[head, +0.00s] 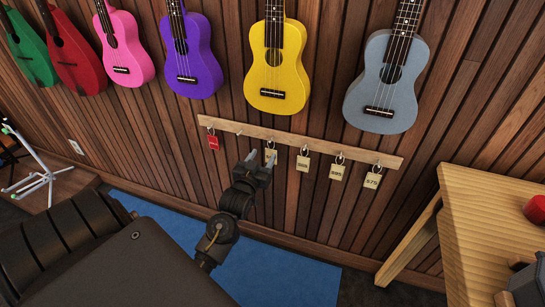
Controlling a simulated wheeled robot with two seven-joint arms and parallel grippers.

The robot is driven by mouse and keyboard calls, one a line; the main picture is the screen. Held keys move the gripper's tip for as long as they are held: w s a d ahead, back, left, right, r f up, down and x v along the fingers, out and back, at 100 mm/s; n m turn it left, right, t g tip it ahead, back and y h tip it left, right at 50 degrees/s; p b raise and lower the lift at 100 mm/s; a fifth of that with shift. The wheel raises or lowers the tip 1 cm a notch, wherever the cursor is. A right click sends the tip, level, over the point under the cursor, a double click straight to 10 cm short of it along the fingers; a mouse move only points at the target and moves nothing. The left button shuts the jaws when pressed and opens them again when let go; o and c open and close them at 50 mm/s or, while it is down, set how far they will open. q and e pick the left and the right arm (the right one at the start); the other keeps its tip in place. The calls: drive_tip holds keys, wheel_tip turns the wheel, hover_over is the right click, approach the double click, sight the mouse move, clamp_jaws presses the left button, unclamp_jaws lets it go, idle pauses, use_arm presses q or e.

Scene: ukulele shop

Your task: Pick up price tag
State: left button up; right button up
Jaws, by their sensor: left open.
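Several small price tags hang from pegs on a wooden rail (320,148) on the wall. A red tag (212,142) hangs at the left end. A cream tag (303,163) with dark figures hangs right of my left gripper, with another (337,171) and a third (372,180) farther right. A yellowish tag (271,154) shows partly behind the right fingertip of my left gripper (262,158). That gripper is open, with its fingers pointing up at the rail. I cannot tell whether it touches that tag. My right gripper is not seen.
Ukuleles hang above the rail, including a yellow one (277,75) and a grey one (387,85). A wooden table (485,235) with a red object (536,210) stands at right. A pale stand (42,172) is at far left. A blue mat (285,272) lies below.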

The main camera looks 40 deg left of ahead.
sight(273, 138)
use_arm(q)
drive_tip(key=shift+x, duration=3.1)
clamp_jaws()
